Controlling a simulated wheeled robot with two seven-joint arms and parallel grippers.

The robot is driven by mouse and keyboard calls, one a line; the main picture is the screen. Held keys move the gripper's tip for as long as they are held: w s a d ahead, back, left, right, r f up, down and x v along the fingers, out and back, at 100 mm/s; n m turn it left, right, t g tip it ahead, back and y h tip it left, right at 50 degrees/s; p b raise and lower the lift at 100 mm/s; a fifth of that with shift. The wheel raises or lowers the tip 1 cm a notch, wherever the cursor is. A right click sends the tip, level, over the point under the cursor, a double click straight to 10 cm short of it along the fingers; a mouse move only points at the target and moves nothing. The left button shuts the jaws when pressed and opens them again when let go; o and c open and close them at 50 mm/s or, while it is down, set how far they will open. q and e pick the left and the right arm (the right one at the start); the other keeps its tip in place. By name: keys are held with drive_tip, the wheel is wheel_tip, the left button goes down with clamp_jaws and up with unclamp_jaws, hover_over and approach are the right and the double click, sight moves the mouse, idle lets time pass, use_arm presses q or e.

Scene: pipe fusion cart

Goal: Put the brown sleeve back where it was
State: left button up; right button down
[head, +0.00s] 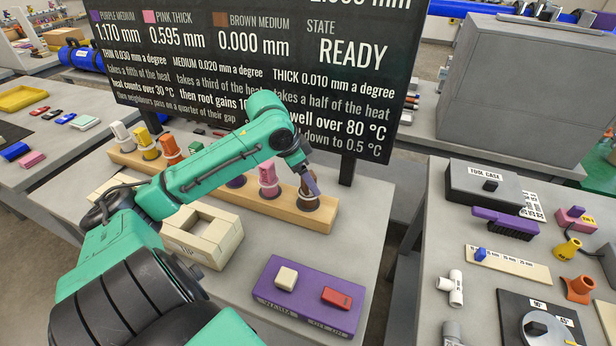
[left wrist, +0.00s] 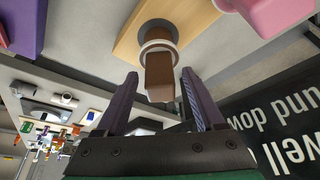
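The brown sleeve (left wrist: 159,78) stands in a pale ring at the end of the wooden rack (left wrist: 196,17), seen in the left wrist view. In the head view the brown sleeve (head: 307,201) is at the right end of the rack (head: 322,219), partly hidden by my gripper. My left gripper (head: 311,184) is right over it; the purple fingers (left wrist: 157,80) are apart, one on each side of the sleeve's free end. I see gaps between the fingers and the sleeve. My right gripper is in neither view.
A pink sleeve (head: 268,174) stands beside the brown one, with more coloured sleeves further left. A dark display board (head: 250,60) rises close behind the rack and reads READY. A purple box (head: 308,302) with two blocks on top lies in front.

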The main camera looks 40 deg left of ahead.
use_arm(q)
drive_tip(key=v, duration=1.2)
drive_tip(key=shift+r, duration=0.2)
drive_tip(key=shift+w, duration=0.1)
